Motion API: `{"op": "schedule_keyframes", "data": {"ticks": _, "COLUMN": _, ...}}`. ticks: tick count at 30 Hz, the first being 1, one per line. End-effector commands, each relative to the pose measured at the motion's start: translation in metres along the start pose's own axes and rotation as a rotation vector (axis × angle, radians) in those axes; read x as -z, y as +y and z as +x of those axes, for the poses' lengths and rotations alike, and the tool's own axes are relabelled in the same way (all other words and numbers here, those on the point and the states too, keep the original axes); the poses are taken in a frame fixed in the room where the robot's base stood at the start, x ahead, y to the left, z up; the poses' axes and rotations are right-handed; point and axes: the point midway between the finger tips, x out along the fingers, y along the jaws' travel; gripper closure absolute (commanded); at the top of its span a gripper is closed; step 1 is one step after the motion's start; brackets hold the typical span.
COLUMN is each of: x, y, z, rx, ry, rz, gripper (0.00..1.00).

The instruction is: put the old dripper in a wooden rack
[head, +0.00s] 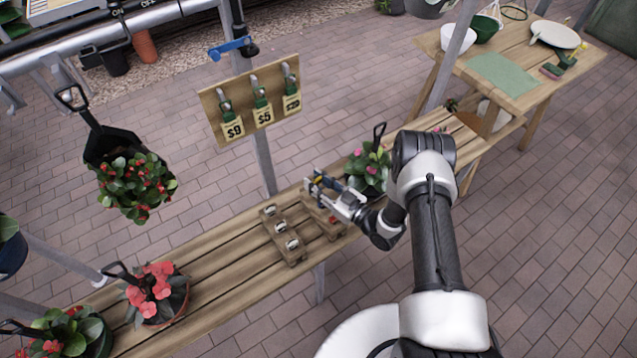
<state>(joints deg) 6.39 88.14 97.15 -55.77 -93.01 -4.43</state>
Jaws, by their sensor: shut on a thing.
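My gripper (320,190) is above the slatted wooden bench, near its middle, shut on a small dark thing that looks like a dripper; its shape is mostly hidden by the fingers. A wooden rack (268,214) with several pale round pieces in a row lies on the bench, left of and below my gripper. A second wooden rack (325,226) lies beside it, right under my gripper, with a small red piece at its near end. I cannot tell whether the held thing touches this second rack.
A potted pink flower (370,168) stands close to the right of my gripper. A board with price tags and green-topped drippers (255,103) hangs on the post behind. A hanging pot (133,185) and a red-flowered pot (155,294) are at left. The bench (215,265) is bare between.

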Motion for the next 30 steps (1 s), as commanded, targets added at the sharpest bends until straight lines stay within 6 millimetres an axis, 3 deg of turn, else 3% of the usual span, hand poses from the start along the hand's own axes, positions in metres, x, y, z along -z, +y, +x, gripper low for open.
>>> {"op": "schedule_keyframes", "data": {"ticks": 13, "x": -0.004, "y": 0.009, "z": 0.035, "rx": 0.0, "ry": 0.002, "rz": -0.001, "gripper": 0.83}}
{"op": "schedule_keyframes", "data": {"ticks": 18, "x": -0.013, "y": 0.009, "z": 0.033, "rx": -0.002, "ry": 0.0, "rz": 0.001, "gripper": 0.83}}
{"op": "schedule_keyframes", "data": {"ticks": 30, "x": -0.013, "y": 0.009, "z": 0.033, "rx": -0.002, "ry": 0.0, "rz": 0.001, "gripper": 0.83}}
